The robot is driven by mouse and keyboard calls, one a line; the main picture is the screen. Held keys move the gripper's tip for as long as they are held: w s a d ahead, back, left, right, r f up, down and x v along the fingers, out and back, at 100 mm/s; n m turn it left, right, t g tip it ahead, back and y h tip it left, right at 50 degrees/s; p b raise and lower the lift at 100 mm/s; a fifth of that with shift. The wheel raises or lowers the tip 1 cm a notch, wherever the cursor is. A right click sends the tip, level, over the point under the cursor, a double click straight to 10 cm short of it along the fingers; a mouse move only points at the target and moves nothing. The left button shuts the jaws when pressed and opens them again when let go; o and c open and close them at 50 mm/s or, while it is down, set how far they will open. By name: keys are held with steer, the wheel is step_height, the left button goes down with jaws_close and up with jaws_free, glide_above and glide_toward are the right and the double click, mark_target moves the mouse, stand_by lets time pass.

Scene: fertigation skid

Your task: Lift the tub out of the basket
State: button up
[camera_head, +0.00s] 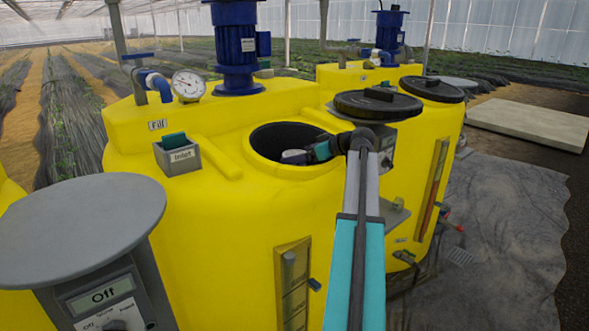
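The open round mouth (268,138) of the near yellow tank is dark inside. My arm comes up from the bottom of the picture, bends over and reaches down into this mouth from the right. Its pale grey and teal end, with my gripper (294,157), is at the mouth. My gripper's fingers cannot be made out, so I cannot tell whether it is open or shut. I can make out neither the tub nor the basket; the inside of the mouth is too dark and partly hidden by my arm.
A black lid (377,104) is off to the right of the mouth. A small grey box (178,160) with a green item stands left of it. A blue motor (235,45) and a gauge (188,86) rise behind. A grey control post (85,230) stands front left.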

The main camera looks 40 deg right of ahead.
steer(key=c, duration=1.5)
steer(key=shift+o, duration=0.2)
steer(key=shift+r, duration=0.15)
step_height(320, 180, up, 10)
steer(key=b, duration=0.2)
steer(key=shift+b, duration=0.35)
